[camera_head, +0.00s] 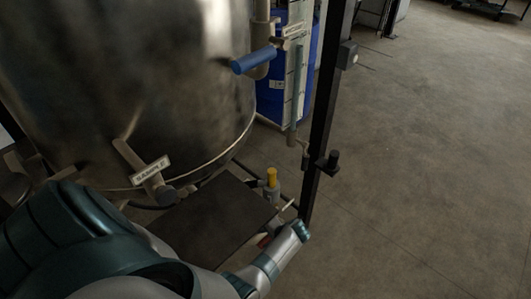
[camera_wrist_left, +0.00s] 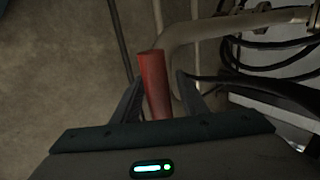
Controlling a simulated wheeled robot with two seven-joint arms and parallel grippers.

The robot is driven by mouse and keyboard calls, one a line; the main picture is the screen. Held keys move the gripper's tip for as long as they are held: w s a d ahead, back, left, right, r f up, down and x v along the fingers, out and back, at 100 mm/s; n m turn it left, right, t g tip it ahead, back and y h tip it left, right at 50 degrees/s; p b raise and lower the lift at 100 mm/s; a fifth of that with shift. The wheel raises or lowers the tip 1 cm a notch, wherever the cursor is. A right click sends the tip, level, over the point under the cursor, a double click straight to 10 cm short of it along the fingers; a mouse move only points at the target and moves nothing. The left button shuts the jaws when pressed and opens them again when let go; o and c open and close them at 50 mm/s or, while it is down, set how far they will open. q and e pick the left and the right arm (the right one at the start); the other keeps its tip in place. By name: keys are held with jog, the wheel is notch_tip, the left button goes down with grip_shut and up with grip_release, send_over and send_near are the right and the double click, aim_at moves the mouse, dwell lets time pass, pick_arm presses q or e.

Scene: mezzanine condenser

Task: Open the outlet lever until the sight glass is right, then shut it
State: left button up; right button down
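A red lever handle (camera_wrist_left: 155,84) stands between the fingers of my left gripper (camera_wrist_left: 160,76) in the left wrist view. Both fingers are apart, with a gap on each side of the handle. In the head view only a bit of red (camera_head: 265,241) shows beside my left forearm; the fingers are hidden there. I cannot read a label on this lever. The sight glass, a slim upright tube (camera_head: 297,82) with a pale scale, stands right of the steel tank (camera_head: 130,75); its level is too small to read. My right gripper is out of view.
A blue lever handle (camera_head: 253,60) sticks out beside the tank. A yellow-topped valve (camera_head: 271,178), a labelled sample tap (camera_head: 152,168) and a dark post (camera_head: 325,110) stand close by. A blue drum (camera_head: 275,98) is behind. Open floor (camera_head: 430,150) lies to the right.

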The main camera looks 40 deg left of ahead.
pick_arm(q)
jog(key=p+v, duration=1.3)
jog(key=v, duration=0.4)
jog(key=shift+r+p, duration=0.2)
jog(key=shift+p, duration=0.15)
jog(key=shift+d, duration=0.1)
jog(key=s+d+f+m+h+b, duration=0.15)
jog(key=s+f+b, duration=0.25)
jog(key=s+f, duration=0.65)
jog(key=s+d+f+m+h+b, duration=0.1)
jog(key=s+d+f+h+b, duration=0.2)
jog(key=s+f, duration=0.8)
jog(key=s+a+f+h+b, duration=0.1)
jog(key=s+f+b, duration=0.2)
jog(key=s+f, duration=0.5)
jog(key=s+a+f+n+h+b, duration=0.1)
jog(key=s+f+b, duration=0.3)
jog(key=s+f, duration=0.4)
jog(key=s, duration=0.6)
jog(key=shift+a+t, duration=0.2)
jog(key=shift+t, duration=0.1)
